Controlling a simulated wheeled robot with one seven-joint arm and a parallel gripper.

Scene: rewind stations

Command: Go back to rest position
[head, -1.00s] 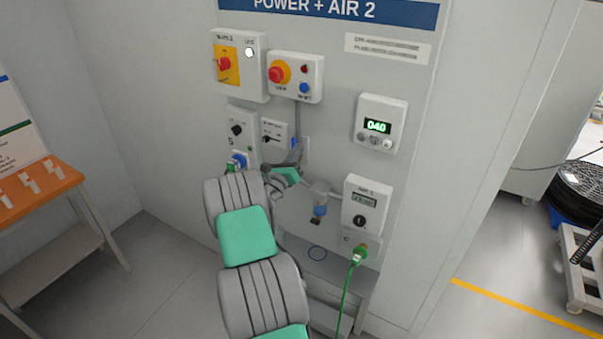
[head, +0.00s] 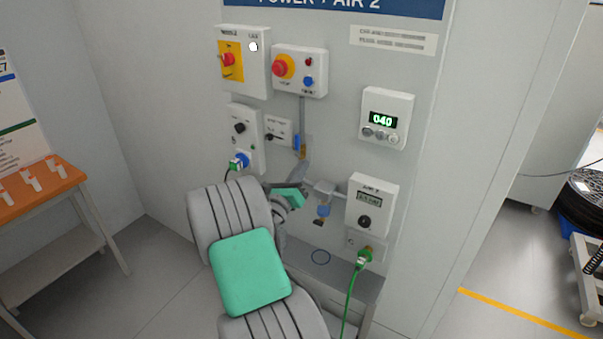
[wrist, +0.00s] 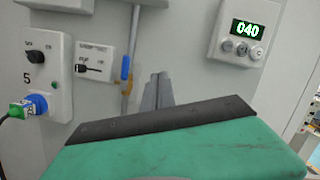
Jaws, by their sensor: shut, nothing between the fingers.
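My gripper (head: 304,172) is in front of the power and air panel (head: 340,60), with my grey and green arm reaching up to it from below. In the wrist view its two slim grey fingers (wrist: 158,92) stand together, shut and empty. They point toward the panel near a pipe with a blue valve handle (wrist: 125,68). I cannot tell from these views whether the fingertips touch anything on the panel.
A socket box with a blue plug (head: 242,160) is left of the gripper. A gauge box (head: 372,205) and a green-cabled plug (head: 364,258) are to the right. An orange-topped table (head: 40,190) stands at left.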

